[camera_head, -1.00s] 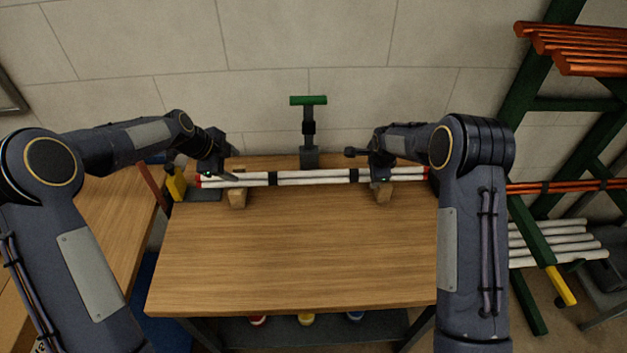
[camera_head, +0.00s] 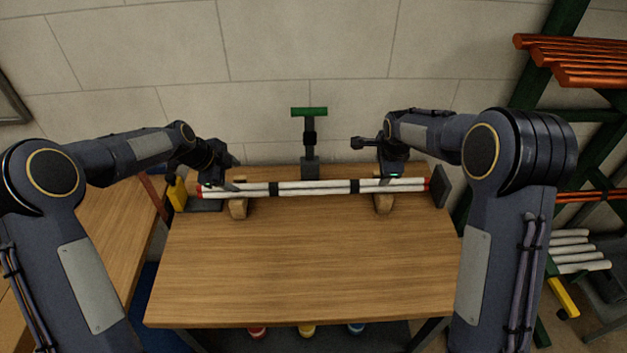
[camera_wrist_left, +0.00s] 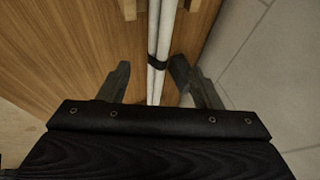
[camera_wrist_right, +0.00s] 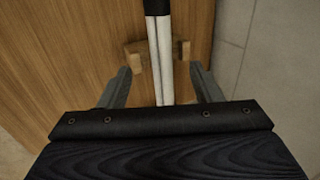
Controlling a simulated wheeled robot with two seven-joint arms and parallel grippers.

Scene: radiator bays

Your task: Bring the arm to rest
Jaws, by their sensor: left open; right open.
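A bundle of white tubes (camera_head: 315,188) with black bands and red ends lies across two wooden blocks, left (camera_head: 238,208) and right (camera_head: 384,204), at the back of the wooden table. My left gripper (camera_head: 232,177) is open over the bundle's left part. In the left wrist view the tubes (camera_wrist_left: 161,35) run between its spread fingers (camera_wrist_left: 152,82), with gaps on both sides. My right gripper (camera_head: 394,181) is open over the bundle's right part. In the right wrist view the tubes (camera_wrist_right: 161,50) pass between its fingers (camera_wrist_right: 162,88), touching neither. Neither gripper holds anything.
A green-topped post (camera_head: 309,135) stands behind the bundle near the wall. A yellow block (camera_head: 177,194) and a dark plate (camera_head: 439,187) flank its ends. The front tabletop (camera_head: 305,265) is clear. A green rack (camera_head: 570,125) with orange tubes stands right.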

